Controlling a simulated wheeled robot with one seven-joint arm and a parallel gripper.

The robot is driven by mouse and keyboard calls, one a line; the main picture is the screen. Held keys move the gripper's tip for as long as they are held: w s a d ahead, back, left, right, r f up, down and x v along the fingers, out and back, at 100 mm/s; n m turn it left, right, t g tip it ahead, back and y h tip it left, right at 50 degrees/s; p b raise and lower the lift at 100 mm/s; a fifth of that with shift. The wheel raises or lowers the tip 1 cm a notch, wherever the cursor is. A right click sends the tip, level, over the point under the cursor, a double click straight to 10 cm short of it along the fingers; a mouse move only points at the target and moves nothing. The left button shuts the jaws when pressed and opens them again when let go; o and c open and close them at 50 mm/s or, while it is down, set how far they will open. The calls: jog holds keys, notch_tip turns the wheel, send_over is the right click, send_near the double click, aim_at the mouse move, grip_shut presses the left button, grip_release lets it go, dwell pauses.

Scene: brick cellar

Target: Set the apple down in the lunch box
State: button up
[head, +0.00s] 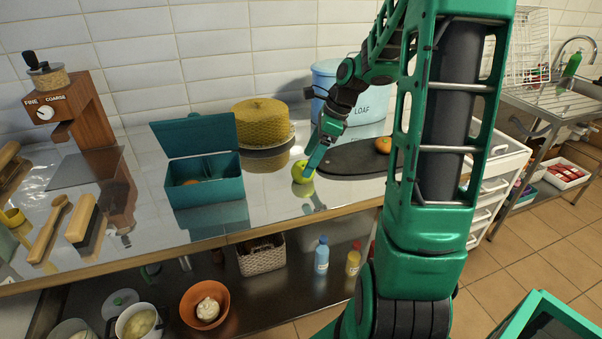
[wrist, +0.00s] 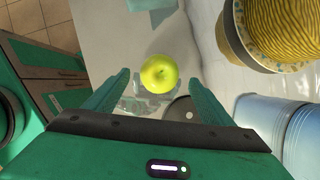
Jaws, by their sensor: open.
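The yellow-green apple (head: 301,172) stands on the shiny metal counter, left of the dark round board. In the wrist view the apple (wrist: 159,73) lies between and just beyond the fingertips. In the wrist view my gripper (wrist: 160,88) is open, with a finger on each side and a gap to the apple. The teal lunch box (head: 208,193) stands open on the counter to the left, its lid (head: 195,135) raised at the back. Something orange lies inside it.
A yellow woven dome (head: 262,120) on a plate stands behind the apple. A blue loaf bin (head: 338,78) is at the back. The dark round board (head: 345,160) bears an orange fruit (head: 383,145). A wooden grinder (head: 98,135) and brushes are at left. The counter between box and apple is clear.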

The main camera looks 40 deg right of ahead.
jog(key=shift+x, duration=1.8)
jog(key=c, duration=1.3)
jog(key=shift+r, duration=0.15)
notch_tip(320, 180, up, 4)
jog(key=shift+r, duration=0.15)
jog(key=s+a+r, duration=0.1)
jog(key=a+r, duration=0.1)
jog(key=a, duration=0.1)
jog(key=s+a+r, duration=0.1)
jog(key=a+r, duration=0.1)
jog(key=a, duration=0.2)
jog(key=s+a+r, duration=0.1)
jog(key=a+r, duration=0.1)
jog(key=a, duration=0.2)
jog(key=shift+s+a+r, duration=0.1)
jog(key=shift+a+r, duration=0.1)
